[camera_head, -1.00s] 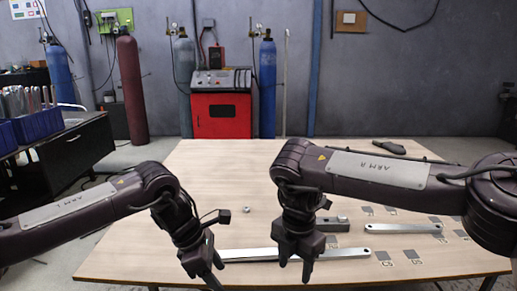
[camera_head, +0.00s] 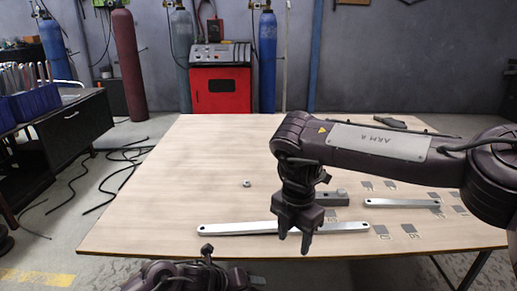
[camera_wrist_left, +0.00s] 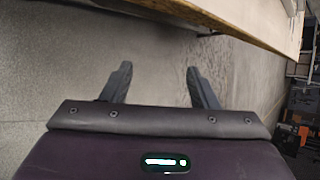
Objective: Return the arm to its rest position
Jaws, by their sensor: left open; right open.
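My left arm (camera_head: 180,276) shows only at the bottom edge of the head view, below the table's front edge. In the left wrist view my left gripper (camera_wrist_left: 158,70) is open, with nothing between its fingers. It hangs over the floor beside the table edge (camera_wrist_left: 240,25). My right gripper (camera_head: 294,243) is open and empty, pointing down over the front part of the table (camera_head: 200,150). It partly hides a long galvanized bar (camera_head: 240,228) behind it. Whether it touches the bar cannot be told.
A shorter bar (camera_head: 402,203), a grey block (camera_head: 334,199) and a small nut-like part (camera_head: 247,183) lie on the table. Grey square patches (camera_head: 408,228) mark its right side. A dark cabinet (camera_head: 75,140) stands left, with cables (camera_head: 115,180) on the floor.

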